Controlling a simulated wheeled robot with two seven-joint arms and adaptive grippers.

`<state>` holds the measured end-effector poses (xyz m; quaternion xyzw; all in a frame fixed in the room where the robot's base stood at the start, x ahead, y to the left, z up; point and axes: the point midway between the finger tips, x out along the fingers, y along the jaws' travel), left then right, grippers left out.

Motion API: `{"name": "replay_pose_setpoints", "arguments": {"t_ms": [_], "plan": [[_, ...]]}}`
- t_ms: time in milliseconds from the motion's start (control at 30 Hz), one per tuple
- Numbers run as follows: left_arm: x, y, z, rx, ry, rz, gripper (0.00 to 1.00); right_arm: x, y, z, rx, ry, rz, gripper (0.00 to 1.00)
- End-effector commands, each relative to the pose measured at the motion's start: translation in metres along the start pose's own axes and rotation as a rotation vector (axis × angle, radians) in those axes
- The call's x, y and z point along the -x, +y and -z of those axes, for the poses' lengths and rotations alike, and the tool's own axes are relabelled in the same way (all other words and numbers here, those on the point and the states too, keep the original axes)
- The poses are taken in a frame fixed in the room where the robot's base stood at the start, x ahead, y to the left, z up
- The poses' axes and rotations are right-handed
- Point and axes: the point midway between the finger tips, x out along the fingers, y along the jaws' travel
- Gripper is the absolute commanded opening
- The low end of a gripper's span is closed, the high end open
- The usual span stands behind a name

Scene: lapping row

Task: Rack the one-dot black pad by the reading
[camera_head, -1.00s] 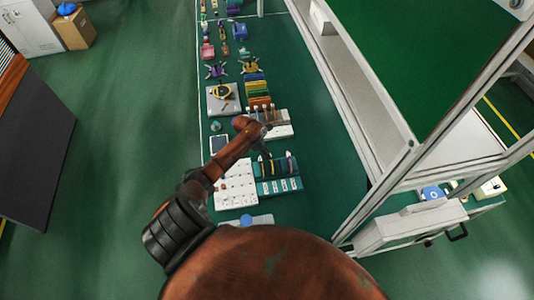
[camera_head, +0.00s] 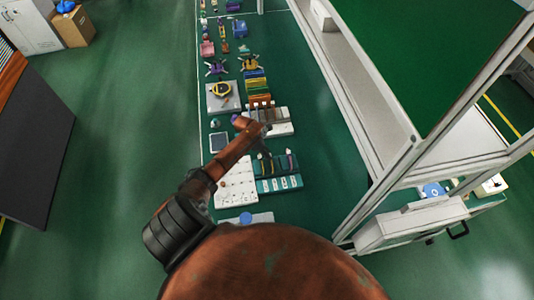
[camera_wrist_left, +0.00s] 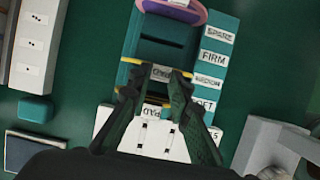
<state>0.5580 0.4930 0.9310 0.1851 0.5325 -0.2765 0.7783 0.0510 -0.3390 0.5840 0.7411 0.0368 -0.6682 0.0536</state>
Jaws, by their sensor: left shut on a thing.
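The teal rack (camera_head: 264,187) stands on the green bench, with white labels along its near side. In the left wrist view the rack (camera_wrist_left: 135,35) has slots by labels reading SPARE, FIRM, MEDIUM and SOFT. A purple-pink pad (camera_wrist_left: 190,10) is at the SPARE end, and the slot by FIRM looks empty. Yellow-edged parts show at the MEDIUM slot, partly behind the fingers. My left gripper (camera_wrist_left: 167,80) is shut over the rack, on what seems to be the black pad. The pad is dark and mostly hidden between the fingers; its dot is not visible. My right gripper is out of view.
A white board (camera_head: 236,190) lies left of the rack. A white dot-labelled block (camera_wrist_left: 30,45) stands beyond it. A dark tablet (camera_head: 218,142) and a grey block (camera_head: 262,218) are nearby. A metal shelf frame (camera_head: 385,180) rises at the right. Bare bench lies right of the rack.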

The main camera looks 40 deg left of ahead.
Motion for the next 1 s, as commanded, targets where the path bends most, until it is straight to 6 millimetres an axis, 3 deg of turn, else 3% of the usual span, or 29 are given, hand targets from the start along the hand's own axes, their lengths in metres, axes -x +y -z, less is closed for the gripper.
{"name": "replay_pose_setpoints", "arguments": {"t_ms": [33,67,333,733,1000], "plan": [[-0.001,0.0,0.0,0.0,0.0,0.0,0.0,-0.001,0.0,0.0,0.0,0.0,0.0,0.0],[-0.001,0.0,0.0,0.0,0.0,0.0,0.2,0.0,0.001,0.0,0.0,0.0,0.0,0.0],[0.0,0.0,0.0,0.0,0.0,0.0,0.39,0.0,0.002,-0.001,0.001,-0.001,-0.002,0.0],[0.009,0.0,0.0,0.0,0.0,0.0,0.39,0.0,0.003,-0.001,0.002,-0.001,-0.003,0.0],[0.06,0.001,0.001,-0.001,-0.001,-0.002,0.39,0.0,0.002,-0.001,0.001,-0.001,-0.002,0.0]]}}
